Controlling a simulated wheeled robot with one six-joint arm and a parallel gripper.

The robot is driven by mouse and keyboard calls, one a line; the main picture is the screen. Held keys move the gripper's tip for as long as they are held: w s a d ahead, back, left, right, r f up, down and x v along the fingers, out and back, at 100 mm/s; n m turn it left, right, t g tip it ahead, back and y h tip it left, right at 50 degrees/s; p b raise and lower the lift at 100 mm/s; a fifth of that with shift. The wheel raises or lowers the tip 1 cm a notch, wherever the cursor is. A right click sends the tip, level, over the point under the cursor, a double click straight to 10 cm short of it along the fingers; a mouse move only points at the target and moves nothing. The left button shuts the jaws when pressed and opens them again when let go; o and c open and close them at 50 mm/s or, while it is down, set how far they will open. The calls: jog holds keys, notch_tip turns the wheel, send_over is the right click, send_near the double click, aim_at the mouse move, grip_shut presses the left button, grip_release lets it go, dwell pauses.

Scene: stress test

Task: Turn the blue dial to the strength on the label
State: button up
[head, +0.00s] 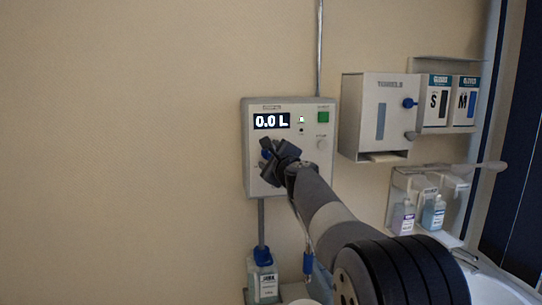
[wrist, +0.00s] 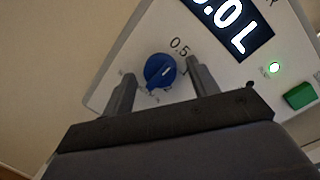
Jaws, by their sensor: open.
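The blue dial (wrist: 160,71) sits on the front of a white wall unit (head: 248,150), with a white pointer mark and "0.5" printed above it. In the head view the dial (head: 266,154) is partly hidden by my gripper (head: 268,147). In the wrist view my gripper (wrist: 163,80) is open, one finger on each side of the dial, with visible gaps. The unit's display (head: 271,121) reads 0.0 L. A bottle (head: 263,281) with a label hangs or stands below the unit; its label is too small to read.
A green button (head: 323,116) is at the unit's upper right. A towel dispenser (head: 379,115), glove boxes (head: 437,101) and pump bottles (head: 403,217) are to the right. The wall on the left is bare.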

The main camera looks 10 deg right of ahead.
jog(key=shift+c, duration=0.6)
jog(key=c, duration=0.8)
jog(key=shift+c, duration=0.2)
jog(key=shift+f+m, duration=0.1)
jog(key=shift+m, duration=0.3)
jog(key=m+h+b, duration=0.1)
jog(key=m+b, duration=0.1)
jog(key=m, duration=0.6)
jog(key=m+t+h+b, duration=0.1)
jog(key=m+b, duration=0.2)
jog(key=m, duration=0.6)
jog(key=m+h+b, duration=0.2)
jog(key=m+b, duration=0.1)
jog(key=m, duration=0.5)
jog(key=shift+a+f+t, duration=0.15)
jog(key=shift+a+t, duration=0.05)
jog(key=shift+t, duration=0.1)
jog(key=shift+m, duration=0.4)
